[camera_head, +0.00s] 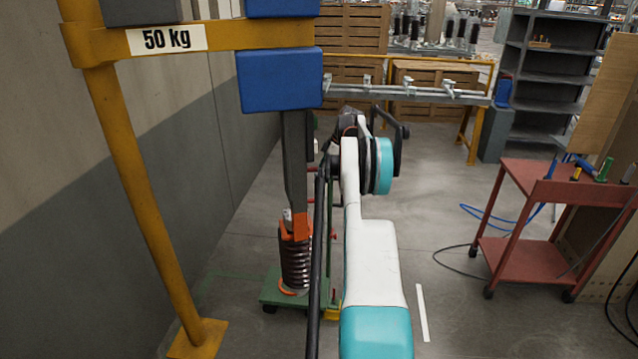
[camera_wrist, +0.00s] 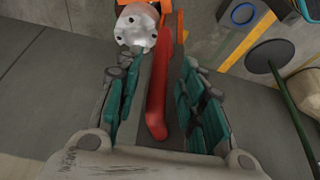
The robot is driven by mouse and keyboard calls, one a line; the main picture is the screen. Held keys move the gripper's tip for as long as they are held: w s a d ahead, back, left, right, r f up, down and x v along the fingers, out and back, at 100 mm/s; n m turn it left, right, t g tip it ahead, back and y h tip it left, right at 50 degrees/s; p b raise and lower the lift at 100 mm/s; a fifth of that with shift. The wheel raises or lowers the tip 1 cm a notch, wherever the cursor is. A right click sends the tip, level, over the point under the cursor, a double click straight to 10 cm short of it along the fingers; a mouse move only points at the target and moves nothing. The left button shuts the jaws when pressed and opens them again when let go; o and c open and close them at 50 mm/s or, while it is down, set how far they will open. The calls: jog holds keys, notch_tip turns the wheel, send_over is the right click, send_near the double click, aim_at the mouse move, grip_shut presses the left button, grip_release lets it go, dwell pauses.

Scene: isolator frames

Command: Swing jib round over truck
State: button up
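The jib is a yellow post and arm (camera_head: 220,38) marked 50 kg, at the left in the head view. Blue blocks (camera_head: 280,82) are on its arm, and a dark grey column (camera_head: 295,150) hangs below. An orange clamp (camera_head: 303,228) sits at the top of a brown ribbed insulator (camera_head: 296,264). The insulator is over the green wheeled truck (camera_head: 270,292); I cannot tell whether it rests on it. In the wrist view, my gripper (camera_wrist: 155,82) is open, with a red handle (camera_wrist: 158,95) between its teal-padded fingers and visible gaps beside it. A silver flanged cap (camera_wrist: 136,27) is beyond.
A wall (camera_head: 190,150) runs close along the left. A grey rail (camera_head: 420,93) with clamps crosses behind my arm. A red tool cart (camera_head: 525,262) stands right, with cables on the floor near it. Grey shelves (camera_head: 545,85) stand behind. Floor between my arm and the cart is mostly open.

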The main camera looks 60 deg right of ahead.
jog(key=v, duration=0.8)
jog(key=shift+r, duration=0.15)
jog(key=shift+c, duration=0.2)
